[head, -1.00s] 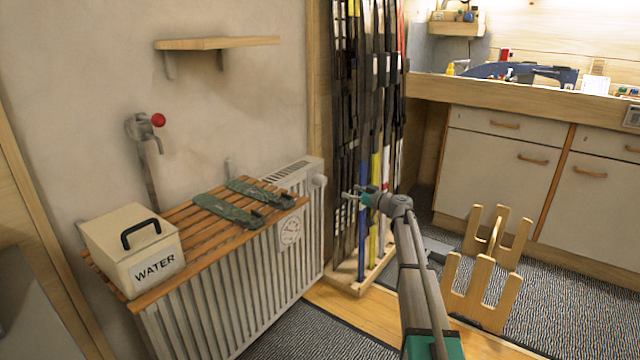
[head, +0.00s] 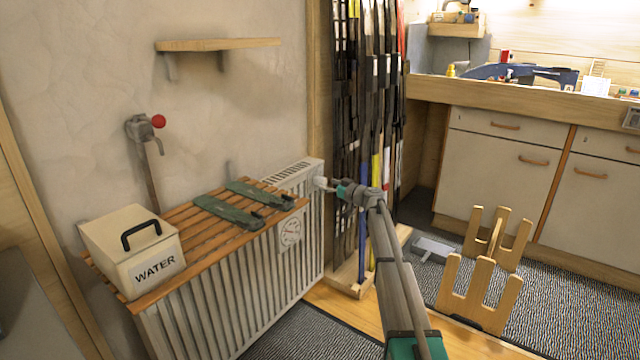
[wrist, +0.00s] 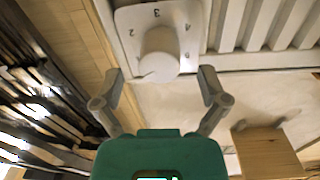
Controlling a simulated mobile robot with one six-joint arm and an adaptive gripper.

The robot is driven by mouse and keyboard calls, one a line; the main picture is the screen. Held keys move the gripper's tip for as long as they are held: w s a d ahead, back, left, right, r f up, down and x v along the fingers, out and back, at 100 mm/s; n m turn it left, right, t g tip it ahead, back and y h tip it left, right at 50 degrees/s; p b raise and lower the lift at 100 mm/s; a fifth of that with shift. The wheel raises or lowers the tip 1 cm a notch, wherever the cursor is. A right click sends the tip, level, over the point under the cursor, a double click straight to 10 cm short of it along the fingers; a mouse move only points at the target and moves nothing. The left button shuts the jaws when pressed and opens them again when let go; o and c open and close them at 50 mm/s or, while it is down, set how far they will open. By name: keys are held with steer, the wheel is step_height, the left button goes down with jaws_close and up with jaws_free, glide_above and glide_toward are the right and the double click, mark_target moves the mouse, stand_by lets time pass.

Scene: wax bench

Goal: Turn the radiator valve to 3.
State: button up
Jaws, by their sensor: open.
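The radiator valve's white round knob (wrist: 160,52) sits on a pale plate (wrist: 126,22) marked with numbers. In the wrist view the 3 is at the top of the plate, the 2 on the left and the 4 on the right. A small dark mark shows at the knob's lower left edge; I cannot tell its exact setting. My gripper (wrist: 160,75) is open, one finger on each side and just short of the knob, apart from it. In the head view my gripper (head: 333,187) is at the radiator's (head: 232,285) right upper end, partly hiding the knob.
A slatted wooden shelf (head: 190,215) with green pieces and a WATER box (head: 130,250) lies over the radiator. Skis (head: 370,130) stand in a rack close behind my gripper. A wooden stand (head: 480,290) is on the floor at right.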

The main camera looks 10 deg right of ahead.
mark_target(325, 184)
steer(key=shift+x, duration=1.95)
steer(key=shift+c, duration=0.3)
steer(key=c, duration=1.1)
